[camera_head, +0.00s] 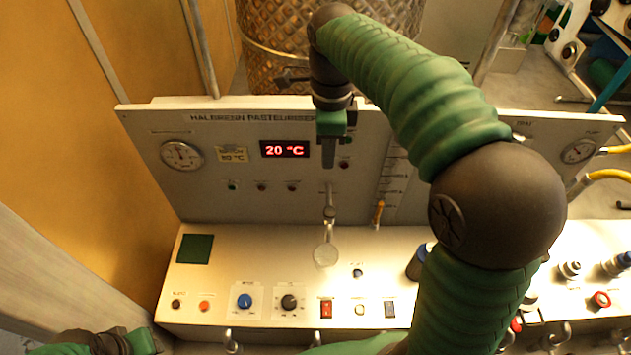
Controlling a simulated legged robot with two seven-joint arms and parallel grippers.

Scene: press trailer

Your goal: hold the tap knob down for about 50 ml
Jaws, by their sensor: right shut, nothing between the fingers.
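The tap (329,212) sticks out of the front of the pasteuriser panel, with its knob area just below my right gripper. A small clear glass (326,255) stands on the light deck under the spout; its fill level is hard to make out. My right gripper (329,163) is shut and empty, fingers pointing down, above and in line with the tap. I cannot tell whether the fingertips touch the knob. My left gripper (140,342) shows only in part at the bottom left edge, away from the tap, and its fingers are not clear.
The panel carries a red display (284,149) reading 20 °C and a dial gauge (181,155). The deck holds a blue knob (245,301), a black knob (289,302) and a red switch (326,309). My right arm hides the deck's right-centre. A yellow-handled part (378,212) sits right of the tap.

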